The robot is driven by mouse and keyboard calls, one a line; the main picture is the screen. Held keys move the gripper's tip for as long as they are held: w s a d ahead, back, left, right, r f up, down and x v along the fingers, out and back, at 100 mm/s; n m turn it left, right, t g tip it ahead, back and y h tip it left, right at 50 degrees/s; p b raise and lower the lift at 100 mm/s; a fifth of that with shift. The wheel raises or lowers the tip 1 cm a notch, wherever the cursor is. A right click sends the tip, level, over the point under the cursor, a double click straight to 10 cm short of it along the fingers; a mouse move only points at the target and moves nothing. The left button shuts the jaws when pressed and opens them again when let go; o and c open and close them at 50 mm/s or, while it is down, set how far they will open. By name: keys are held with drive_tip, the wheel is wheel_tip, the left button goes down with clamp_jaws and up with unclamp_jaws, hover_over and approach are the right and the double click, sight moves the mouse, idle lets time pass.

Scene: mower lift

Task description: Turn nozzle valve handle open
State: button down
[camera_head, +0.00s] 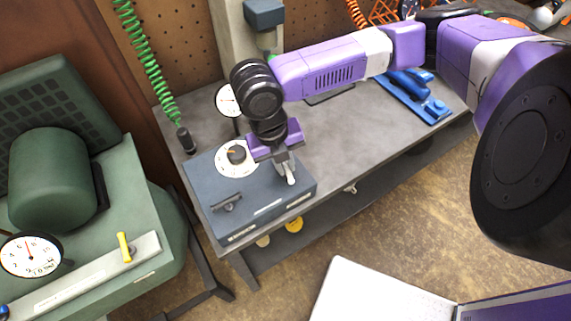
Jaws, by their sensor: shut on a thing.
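A blue-grey box (255,205) sits on the workbench, with a white-faced dial (237,156) and a dark latch-like handle (226,203) on its top. My gripper (282,163) points down at the right end of this box, just right of the dial. Its jaws are shut on a small light-grey handle (291,178), whose rounded end shows below the fingers. I take this for the nozzle valve handle; its base is hidden by the fingers, so its exact turn angle cannot be told.
A round gauge (227,101) stands behind the box, near a grey upright post (245,35). A green coiled hose (150,60) hangs at left. A green machine (110,225) with a yellow lever (125,248) stands left. Blue tools (415,95) lie on the bench (340,130).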

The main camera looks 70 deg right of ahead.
drive_tip(key=shift+n+h, duration=0.3)
drive_tip(key=shift+n, duration=1.3)
drive_tip(key=c, duration=1.5)
unclamp_jaws()
drive_tip(key=shift+b, duration=0.3)
drive_tip(key=shift+o, duration=0.2)
drive_tip(key=shift+a+r, duration=0.1)
drive_tip(key=shift+r, duration=0.05)
drive_tip(key=s+v, duration=0.1)
drive_tip(key=v, duration=0.6)
drive_tip(key=shift+w+r, duration=0.3)
drive_tip(key=shift+w, duration=0.15)
